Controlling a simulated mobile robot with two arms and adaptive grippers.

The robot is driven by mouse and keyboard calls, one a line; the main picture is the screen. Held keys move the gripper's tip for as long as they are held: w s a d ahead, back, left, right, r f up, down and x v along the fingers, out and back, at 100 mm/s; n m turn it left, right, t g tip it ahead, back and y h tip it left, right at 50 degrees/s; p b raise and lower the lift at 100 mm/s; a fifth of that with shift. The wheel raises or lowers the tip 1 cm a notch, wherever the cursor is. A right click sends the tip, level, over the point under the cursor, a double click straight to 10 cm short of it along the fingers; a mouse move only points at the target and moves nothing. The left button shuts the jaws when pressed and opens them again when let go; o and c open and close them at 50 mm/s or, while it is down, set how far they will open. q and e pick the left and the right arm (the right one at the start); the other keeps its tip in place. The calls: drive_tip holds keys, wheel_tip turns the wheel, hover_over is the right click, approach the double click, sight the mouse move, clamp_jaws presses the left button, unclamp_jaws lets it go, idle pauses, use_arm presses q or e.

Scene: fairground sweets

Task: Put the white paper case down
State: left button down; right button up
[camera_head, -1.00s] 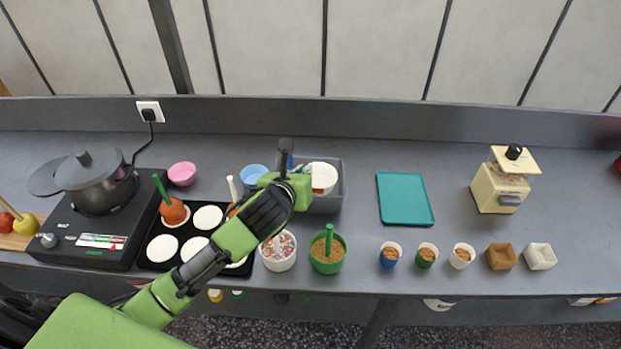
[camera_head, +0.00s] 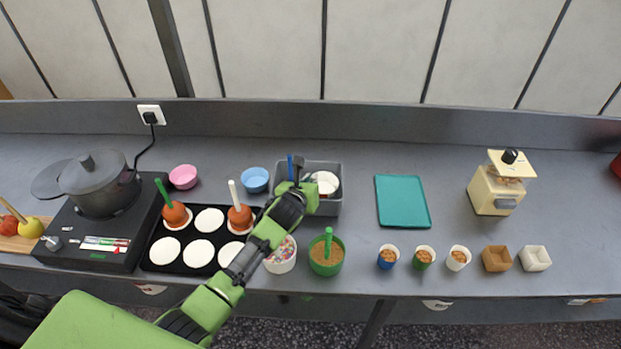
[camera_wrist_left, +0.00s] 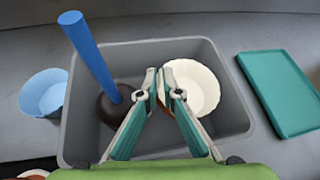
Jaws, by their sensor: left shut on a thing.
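My left gripper (camera_head: 305,186) is over the grey bin (camera_head: 334,208). The case also shows in the head view (camera_head: 326,182), right of the gripper. It is round, pale and fluted, and lies within the bin's outline. Whether it touches the bin floor I cannot tell. My right gripper is not in view.
A dark ball with a blue stick (camera_wrist_left: 88,55) is in the bin's left part. A blue bowl (camera_head: 255,180) stands left of the bin, a teal tray (camera_head: 403,201) to its right. The counter between bin and tray is clear.

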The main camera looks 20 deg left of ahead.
use_arm(q)
drive_tip(key=shift+f, duration=0.1)
drive_tip(key=shift+f+b, duration=0.3)
drive_tip(key=shift+f, duration=0.25)
drive_tip(key=c, duration=2.2)
unclamp_jaws()
drive_tip(key=shift+r, duration=0.1)
